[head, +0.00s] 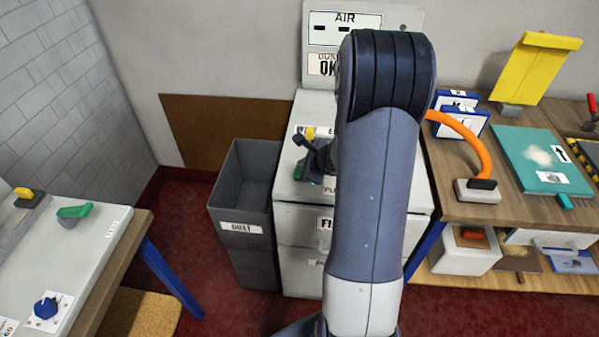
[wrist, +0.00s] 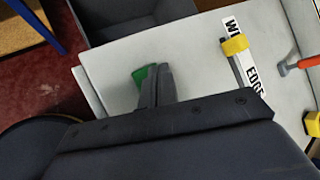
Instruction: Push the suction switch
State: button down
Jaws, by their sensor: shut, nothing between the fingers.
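A small green part (wrist: 139,76), which may be the suction switch, shows on the white cabinet top (wrist: 115,60) in the wrist view. It is partly hidden behind my gripper (wrist: 150,75). In the head view a bit of green (head: 302,178) shows just below my dark gripper (head: 303,158), over the left part of the cabinet top. My gripper is shut and empty, with its fingers together. The fingertips are close to the green part; I cannot tell whether they touch it. My arm hides much of the cabinet in the head view.
A grey bin (head: 240,190) stands left of the cabinet. A yellow-clamped bar (wrist: 236,48) and a red-handled tool (wrist: 300,64) lie on the cabinet top. A bench (head: 90,260) is at left; a wooden table (head: 450,200) with an orange hose (head: 470,135) is at right.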

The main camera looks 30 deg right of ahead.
jog(key=shift+f, duration=0.15)
jog(key=shift+f+b, duration=0.35)
jog(key=shift+b, duration=0.3)
jog(key=shift+f+b, duration=0.5)
jog(key=shift+b, duration=0.15)
dwell(0.7)
jog(key=shift+r, duration=0.15)
jog(key=shift+r+p, duration=0.75)
jog(key=shift+r, duration=0.1)
notch_tip(320, 180, up, 6)
jog(key=p, duration=0.4)
jog(key=shift+p, duration=0.35)
